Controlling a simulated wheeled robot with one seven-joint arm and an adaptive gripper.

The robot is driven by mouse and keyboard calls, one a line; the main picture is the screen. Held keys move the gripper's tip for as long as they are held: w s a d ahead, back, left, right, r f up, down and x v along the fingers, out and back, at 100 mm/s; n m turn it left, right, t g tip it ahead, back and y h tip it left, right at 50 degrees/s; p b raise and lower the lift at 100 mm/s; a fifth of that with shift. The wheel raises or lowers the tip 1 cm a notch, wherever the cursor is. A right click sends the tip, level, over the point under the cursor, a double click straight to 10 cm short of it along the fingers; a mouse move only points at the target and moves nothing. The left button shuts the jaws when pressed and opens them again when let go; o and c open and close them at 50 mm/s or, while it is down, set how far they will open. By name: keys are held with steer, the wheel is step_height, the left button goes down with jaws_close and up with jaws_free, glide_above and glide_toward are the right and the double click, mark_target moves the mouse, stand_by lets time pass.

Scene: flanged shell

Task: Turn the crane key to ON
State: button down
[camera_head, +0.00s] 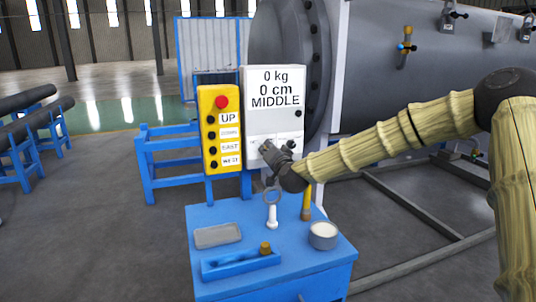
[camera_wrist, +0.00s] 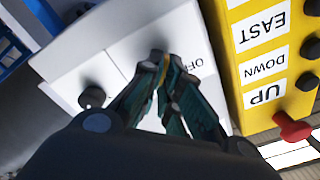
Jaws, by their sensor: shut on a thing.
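The white crane control panel (camera_head: 273,120) stands upright in front of the large grey shell and reads "0 kg, 0 cm, MIDDLE". My gripper (camera_head: 266,151) is at its lower part. Part of an "OFF" label (camera_wrist: 197,62) shows upside down beside the fingers. The fingers hide most of the key, so I cannot tell its exact angle.
A yellow pendant box (camera_head: 221,130) with a red button hangs close left of the panel. A black knob (camera_wrist: 92,97) sticks out near my fingers. A blue cart (camera_head: 240,240) with tools and a round tin (camera_head: 322,236) stands below.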

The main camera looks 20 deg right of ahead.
stand_by(0.3)
steer(key=c, duration=1.6)
jaws_free()
steer(key=shift+c, duration=0.2)
steer(key=s, duration=1.2)
steer(key=shift+d, duration=0.25)
